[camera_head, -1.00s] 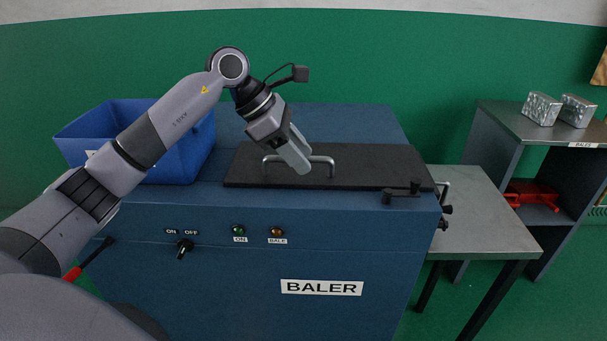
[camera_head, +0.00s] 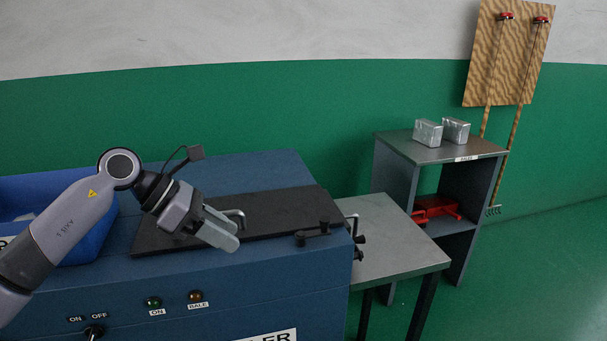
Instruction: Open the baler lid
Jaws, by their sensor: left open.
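The blue baler (camera_head: 245,290) stands at the lower left. Its flat black lid (camera_head: 280,211) lies shut on top. A silver bar handle (camera_head: 237,213) on the lid is partly hidden behind my left gripper. My left gripper (camera_head: 226,234) is open and empty, angled down over the lid in front of the handle. Whether it touches the handle, I cannot tell. A black latch (camera_head: 318,234) sits at the lid's front right corner. My right gripper is out of view.
A blue bin (camera_head: 95,240) is at the left, behind my arm. A grey side table (camera_head: 390,235) adjoins the baler's right side. Beyond it a shelf (camera_head: 435,150) carries two silver bales (camera_head: 428,133) and a red object (camera_head: 436,207). Open floor lies at the right.

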